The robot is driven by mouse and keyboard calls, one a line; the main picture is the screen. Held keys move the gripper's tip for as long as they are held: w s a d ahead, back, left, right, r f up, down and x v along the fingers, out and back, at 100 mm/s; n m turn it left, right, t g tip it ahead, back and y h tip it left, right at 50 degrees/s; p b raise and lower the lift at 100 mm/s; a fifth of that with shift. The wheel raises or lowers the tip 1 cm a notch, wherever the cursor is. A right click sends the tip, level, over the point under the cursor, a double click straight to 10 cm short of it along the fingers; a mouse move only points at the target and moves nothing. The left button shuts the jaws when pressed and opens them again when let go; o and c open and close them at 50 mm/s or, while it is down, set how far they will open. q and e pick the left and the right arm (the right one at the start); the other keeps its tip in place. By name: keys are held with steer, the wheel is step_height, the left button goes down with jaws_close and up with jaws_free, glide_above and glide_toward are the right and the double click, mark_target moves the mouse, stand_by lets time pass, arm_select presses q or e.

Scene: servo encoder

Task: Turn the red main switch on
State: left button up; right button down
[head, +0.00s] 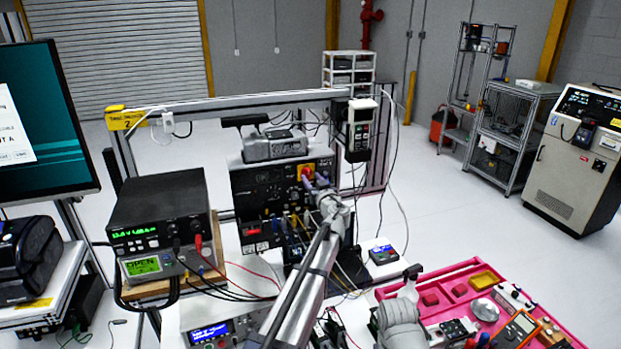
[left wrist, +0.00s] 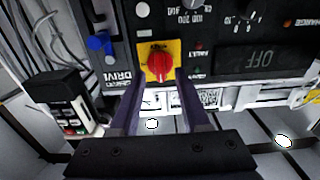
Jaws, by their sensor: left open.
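The red main switch (head: 306,172) is a red rotary knob on a yellow plate, on the front of the black cabinet (head: 262,190). In the left wrist view the red knob (left wrist: 158,67) shows close up on its yellow plate, with its ridge running roughly up and down the picture. My left gripper (left wrist: 159,80) is open, its two dark purple fingers pointing at the knob with one tip on each side. I cannot tell whether they touch it. In the head view my left gripper (head: 316,182) is in front of the panel, partly covering the switch area.
An upside-down OFF display (left wrist: 265,60) is beside the switch. A hanging pendant (head: 358,130) is to its right. A power supply (head: 162,225) with red and black leads stands left. A pink tray (head: 462,270) of parts is at lower right. My right gripper's fingers cannot be made out.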

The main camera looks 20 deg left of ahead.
arm_select(q)
steer(key=shift+x, duration=0.95)
steer(key=shift+s, duration=0.1)
steer(key=shift+c, duration=0.2)
jaws_close()
